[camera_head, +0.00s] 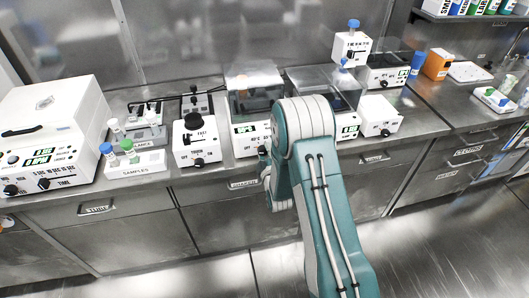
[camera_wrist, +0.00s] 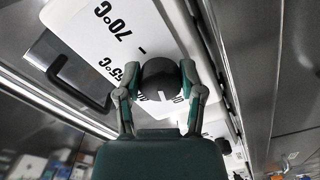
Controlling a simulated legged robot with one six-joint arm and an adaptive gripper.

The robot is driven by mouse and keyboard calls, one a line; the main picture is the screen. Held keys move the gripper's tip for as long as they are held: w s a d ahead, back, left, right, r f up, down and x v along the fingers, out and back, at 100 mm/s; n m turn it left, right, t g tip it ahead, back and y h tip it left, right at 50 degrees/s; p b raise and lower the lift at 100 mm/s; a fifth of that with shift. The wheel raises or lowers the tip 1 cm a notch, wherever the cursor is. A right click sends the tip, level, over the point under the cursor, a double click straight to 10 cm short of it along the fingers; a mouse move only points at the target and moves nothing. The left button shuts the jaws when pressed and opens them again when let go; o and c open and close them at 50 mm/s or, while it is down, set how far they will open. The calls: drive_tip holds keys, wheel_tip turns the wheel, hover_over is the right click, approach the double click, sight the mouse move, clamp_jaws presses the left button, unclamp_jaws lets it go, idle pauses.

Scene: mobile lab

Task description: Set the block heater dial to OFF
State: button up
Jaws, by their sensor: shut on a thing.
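A white pointer line shows on the dial's lower edge, beside lettering partly hidden by the fingers. My gripper (camera_wrist: 159,88) has one finger on each side of the dial and is shut on it. In the head view, my arm reaches to the front of a white device with a green display (camera_head: 245,128) and a clear lid. My gripper there is mostly hidden behind my arm.
On the counter stand a sample rack (camera_head: 137,168), a white device with a black top (camera_head: 195,140), and a large white box (camera_head: 50,130) at left. A small white device (camera_head: 380,116) stands right of my arm. Drawers line the counter front; the floor before it is clear.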

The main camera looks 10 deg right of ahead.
drive_tip(key=shift+a+n, duration=0.15)
drive_tip(key=shift+n, duration=0.75)
drive_tip(key=o, duration=1.2)
drive_tip(key=shift+w+a+f, duration=0.1)
drive_tip(key=shift+c, duration=0.2)
drive_tip(key=s, duration=1.2)
